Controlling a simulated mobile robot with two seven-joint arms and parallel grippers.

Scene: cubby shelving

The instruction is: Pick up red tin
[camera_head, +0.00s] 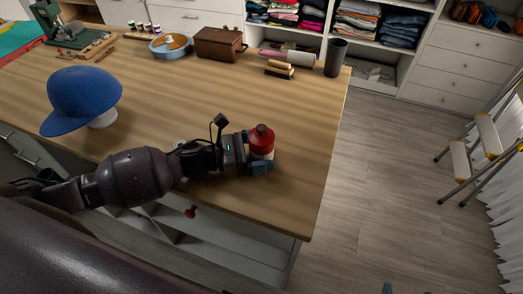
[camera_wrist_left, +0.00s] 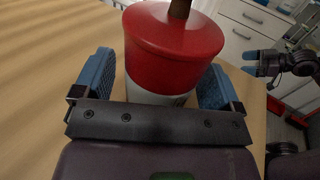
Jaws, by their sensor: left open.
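The red tin (camera_head: 262,141) has a red top, a white lower part and a brown knob. It stands upright on the wooden table near its front right corner. In the left wrist view the tin (camera_wrist_left: 172,50) is between the two blue fingers of my left gripper (camera_wrist_left: 160,85). The fingers are open, one on each side, with a gap visible at the left finger. In the head view my left gripper (camera_head: 260,160) reaches the tin from the left. My right gripper (camera_wrist_left: 252,62) shows at the upper right of the wrist view, away from the table, its blue fingers apart.
A blue cap (camera_head: 84,98) stands on the table (camera_head: 170,100) at the left. A brown box (camera_head: 219,44), a blue round container (camera_head: 170,47), a brush (camera_head: 279,69) and a dark cup (camera_head: 336,58) line the back. A step ladder (camera_head: 475,150) stands at the right.

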